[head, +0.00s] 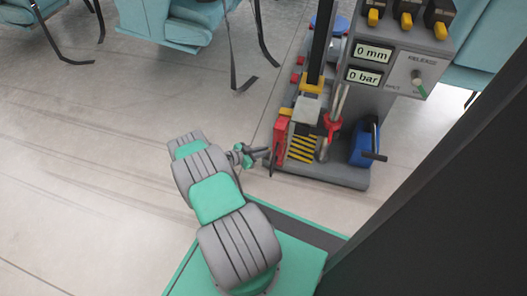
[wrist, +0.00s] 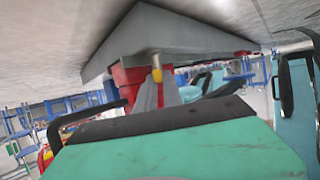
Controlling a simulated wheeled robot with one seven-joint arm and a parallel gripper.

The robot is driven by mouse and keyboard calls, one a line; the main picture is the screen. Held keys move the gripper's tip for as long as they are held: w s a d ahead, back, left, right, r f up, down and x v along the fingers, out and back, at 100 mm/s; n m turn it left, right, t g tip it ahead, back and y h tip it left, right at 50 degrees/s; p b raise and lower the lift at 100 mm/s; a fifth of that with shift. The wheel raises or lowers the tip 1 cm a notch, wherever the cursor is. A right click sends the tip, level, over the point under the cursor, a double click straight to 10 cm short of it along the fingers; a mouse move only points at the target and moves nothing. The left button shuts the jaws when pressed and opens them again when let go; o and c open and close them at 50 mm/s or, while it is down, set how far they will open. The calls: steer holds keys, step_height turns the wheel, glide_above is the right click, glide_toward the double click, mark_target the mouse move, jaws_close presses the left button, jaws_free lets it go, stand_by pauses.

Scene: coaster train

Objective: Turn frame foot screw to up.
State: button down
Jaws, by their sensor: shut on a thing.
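My gripper (head: 262,156) is low beside the left edge of the machine's grey base in the head view. In the wrist view, its two grey fingers (wrist: 158,92) reach up toward the base and close around the frame foot screw (wrist: 156,68). The screw is a small yellow and brass-coloured piece at the base edge. Its lower part is hidden between the fingers. The screw cannot be made out in the head view. I cannot tell how far it is turned.
The machine's grey base (head: 318,175) carries a red part (head: 281,140), a blue box with a dark handle (head: 363,145) and displays reading 0 mm and 0 bar. Teal seats (head: 178,22) with hanging dark straps are at the top. The floor at left is clear.

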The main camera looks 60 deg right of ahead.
steer(key=shift+s+a+r+n+t+h+p, duration=0.15)
steer(key=shift+r+n+t+h+p, duration=0.3)
steer(key=shift+n+t+p, duration=0.45)
steer(key=n+t, duration=0.1)
steer(key=f+n+t+h+p, duration=0.1)
steer(key=t, duration=0.1)
steer(key=shift+s+n, duration=0.15)
steer(key=shift+n, duration=0.25)
steer(key=c, duration=1.8)
jaws_free()
steer(key=shift+o, duration=0.2)
